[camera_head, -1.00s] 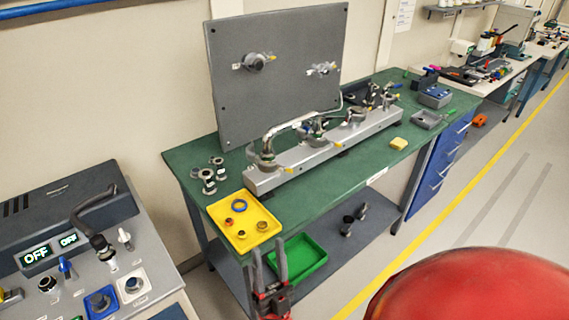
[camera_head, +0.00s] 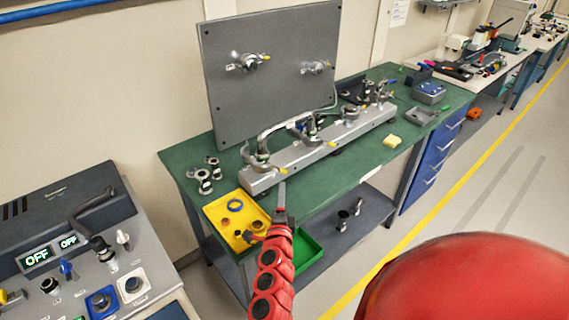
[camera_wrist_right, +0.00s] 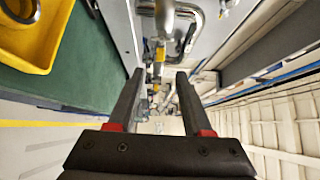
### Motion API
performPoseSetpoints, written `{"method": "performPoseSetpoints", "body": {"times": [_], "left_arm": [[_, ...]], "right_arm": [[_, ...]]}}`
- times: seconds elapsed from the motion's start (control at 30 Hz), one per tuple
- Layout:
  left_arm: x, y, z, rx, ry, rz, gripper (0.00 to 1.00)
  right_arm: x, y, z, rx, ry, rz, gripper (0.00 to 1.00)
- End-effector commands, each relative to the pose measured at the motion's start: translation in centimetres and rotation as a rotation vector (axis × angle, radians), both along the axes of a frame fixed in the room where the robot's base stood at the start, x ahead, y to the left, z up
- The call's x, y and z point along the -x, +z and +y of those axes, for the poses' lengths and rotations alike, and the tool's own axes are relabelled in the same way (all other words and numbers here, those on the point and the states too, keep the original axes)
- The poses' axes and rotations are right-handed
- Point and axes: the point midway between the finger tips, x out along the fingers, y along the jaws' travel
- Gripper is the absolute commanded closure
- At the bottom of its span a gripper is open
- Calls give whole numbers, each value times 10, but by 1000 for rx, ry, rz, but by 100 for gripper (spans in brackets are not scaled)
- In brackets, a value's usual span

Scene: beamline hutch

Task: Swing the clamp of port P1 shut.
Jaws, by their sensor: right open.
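A grey manifold bar (camera_head: 315,155) with several metal ports and clamps lies on the green workbench. I cannot read port labels, so I cannot tell which is P1. The nearest port (camera_head: 260,160), at the bar's left end, joins a bent pipe and has a clamp with a yellow-tipped lever (camera_head: 279,170). My right gripper (camera_head: 282,188) is just in front of that end, seen edge-on. In the right wrist view the gripper (camera_wrist_right: 159,82) is open and empty. A yellow-tipped part (camera_wrist_right: 159,52) shows beyond and between its fingers. My left gripper is not in view.
A yellow tray (camera_head: 216,214) with rings stands left of my right gripper. A green tray (camera_head: 309,250) is on the lower shelf. An upright grey panel (camera_head: 272,85) with two fittings stands behind the bar. Loose fittings (camera_head: 204,180) stand at the bench's left end.

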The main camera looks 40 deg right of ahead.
Motion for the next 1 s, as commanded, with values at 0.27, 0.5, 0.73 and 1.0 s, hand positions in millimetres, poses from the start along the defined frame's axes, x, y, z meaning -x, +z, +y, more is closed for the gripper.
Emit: {"method": "performPoseSetpoints", "body": {"times": [0.27,0.5,0.73,1.0], "left_arm": [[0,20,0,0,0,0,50],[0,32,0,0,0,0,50],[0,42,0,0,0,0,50],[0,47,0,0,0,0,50]], "right_arm": [[-42,5,-35,5,-2,1,50],[-73,5,-56,5,0,-1,50],[-96,4,-73,3,2,-1,50],[-108,2,-85,5,-2,-1,50]]}}
